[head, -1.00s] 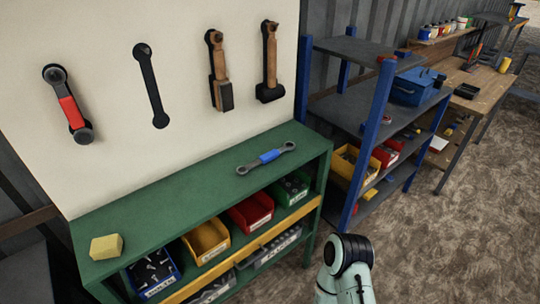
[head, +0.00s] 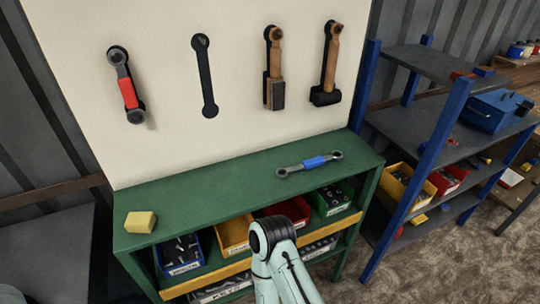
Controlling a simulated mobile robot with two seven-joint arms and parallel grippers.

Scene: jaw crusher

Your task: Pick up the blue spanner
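The blue spanner (head: 313,162) is a grey double-ended spanner with a blue middle grip. It lies flat on the green bench top (head: 225,188), towards the right end, with nothing touching it. A pale green and black arm link of mine rises from the bottom of the head view, in front of the shelf below the spanner. No gripper fingers show in the head view, and neither gripper is at the spanner.
A red-handled spanner (head: 128,92), a black spanner shape (head: 204,76) and two hammers (head: 274,68) (head: 327,64) are on the white board. A yellow sponge (head: 140,222) sits at the bench's left end. Blue shelving (head: 419,140) stands right. Coloured bins fill the shelf below.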

